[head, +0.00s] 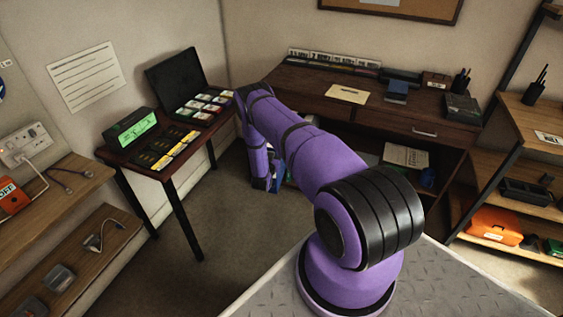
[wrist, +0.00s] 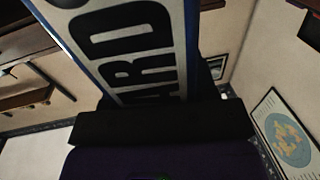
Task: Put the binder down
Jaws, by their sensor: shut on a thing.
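The binder (wrist: 135,50) fills the upper middle of the wrist view. It has blue edges and a pale label with large dark letters, cut off by the frame. My gripper (wrist: 160,112) is shut on it; the dark gripper body hides its near end. In the head view my purple arm reaches forward and bends down, and my gripper (head: 265,182) hangs low in front of the desk. Only a small blue and white part of the binder (head: 275,183) shows there, beside the gripper. The arm hides the rest.
The wooden desk (head: 300,82) at the back holds a row of folders (head: 335,62), papers and boxes. A small dark table (head: 118,157) at left holds a green-lit device (head: 131,127) and an open case (head: 175,80). Shelves stand at both sides. Floor (head: 195,225) is clear at centre left.

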